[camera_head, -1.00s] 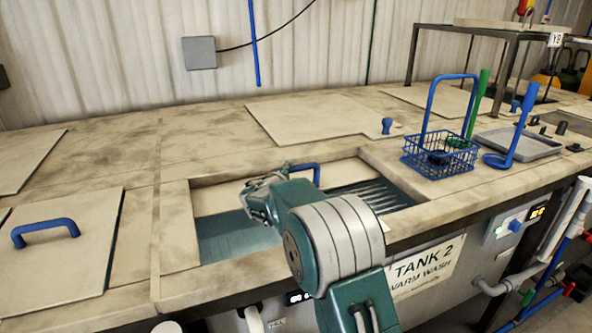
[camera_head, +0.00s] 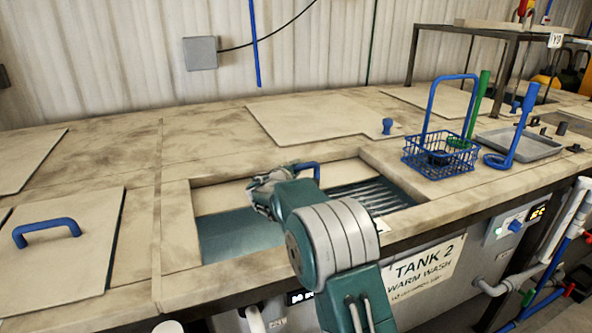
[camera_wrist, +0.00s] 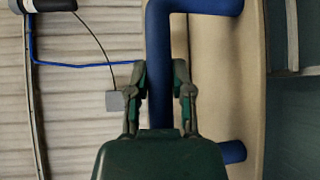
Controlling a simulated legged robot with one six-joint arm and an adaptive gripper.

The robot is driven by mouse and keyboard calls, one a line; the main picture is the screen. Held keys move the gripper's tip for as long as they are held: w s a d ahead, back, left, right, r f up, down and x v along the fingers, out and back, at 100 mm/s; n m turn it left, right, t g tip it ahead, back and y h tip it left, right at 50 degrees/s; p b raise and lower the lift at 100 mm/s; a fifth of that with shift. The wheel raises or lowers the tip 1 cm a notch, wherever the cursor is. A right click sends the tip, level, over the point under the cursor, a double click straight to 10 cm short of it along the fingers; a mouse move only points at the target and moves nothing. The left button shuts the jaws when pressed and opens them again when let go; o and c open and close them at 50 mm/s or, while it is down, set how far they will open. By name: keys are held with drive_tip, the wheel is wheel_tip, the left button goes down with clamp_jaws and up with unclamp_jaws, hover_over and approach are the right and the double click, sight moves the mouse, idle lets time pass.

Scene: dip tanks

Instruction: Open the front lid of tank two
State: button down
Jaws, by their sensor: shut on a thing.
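The front lid of tank two (camera_head: 222,200) is a beige panel raised on edge at the back of the tank opening. Part of it is hidden behind my arm. Its blue handle (camera_head: 309,168) shows just right of my gripper (camera_head: 264,186). In the wrist view my gripper (camera_wrist: 163,82) is shut on the blue handle (camera_wrist: 200,5), with a finger on each side of its bar. The lid's beige face (camera_wrist: 235,85) fills the right middle there. Tank two (camera_head: 225,240) shows blue-grey water and a ribbed inside in front of the lid.
A back lid (camera_head: 310,118) with a blue knob (camera_head: 387,126) lies flat behind the opening. A blue wire basket (camera_head: 440,157), a ladle (camera_head: 510,140) and a grey tray (camera_head: 535,146) stand right. A closed lid with a blue handle (camera_head: 47,230) lies left.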

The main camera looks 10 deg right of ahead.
approach(286, 157)
drive_tip(key=shift+w+d+r, duration=0.25)
drive_tip(key=shift+w+d, duration=0.15)
drive_tip(key=shift+d, duration=0.35)
drive_tip(key=shift+w+d+r, duration=0.25)
drive_tip(key=shift+w+d, duration=0.15)
drive_tip(key=shift+d, duration=0.35)
drive_tip(key=shift+w+d+r, duration=0.2)
drive_tip(key=shift+w+d, duration=0.2)
drive_tip(key=shift+d, duration=0.35)
drive_tip(key=c, duration=0.5)
unclamp_jaws()
drive_tip(key=shift+r, duration=0.1)
drive_tip(key=shift+s+a+r, duration=0.15)
drive_tip(key=shift+s+a, duration=0.1)
drive_tip(key=shift+s, duration=0.05)
drive_tip(key=v, duration=1.1)
